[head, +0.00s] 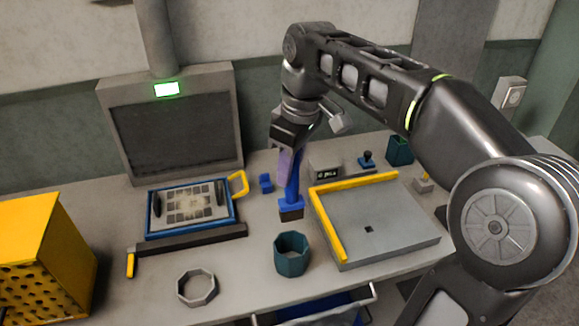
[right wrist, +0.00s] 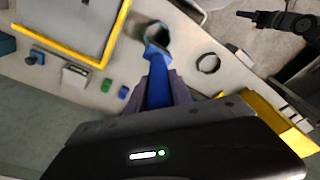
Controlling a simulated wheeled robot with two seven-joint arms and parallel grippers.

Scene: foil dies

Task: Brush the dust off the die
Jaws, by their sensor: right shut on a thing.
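The die (head: 172,221) is a pale plate with a grid of grey squares, lying in a blue frame on the bench at the left. A whitish, dusty-looking patch covers the middle of its grid. My right gripper (head: 286,172) is shut on the handle of a blue brush (head: 291,204), which hangs nearly upright with its dark bristles down, to the right of the die and apart from it. The brush also shows in the right wrist view (right wrist: 157,75). A dark arm, likely my left one (right wrist: 280,20), shows at that view's upper right; its jaws are too small to read.
A teal octagonal cup (head: 291,255) stands just in front of the brush. A grey tray with a yellow edge (head: 385,225) is to the right. A grey ring (head: 197,288) and a yellow bin (head: 40,245) are front left. A dark bar (head: 190,242) runs before the die.

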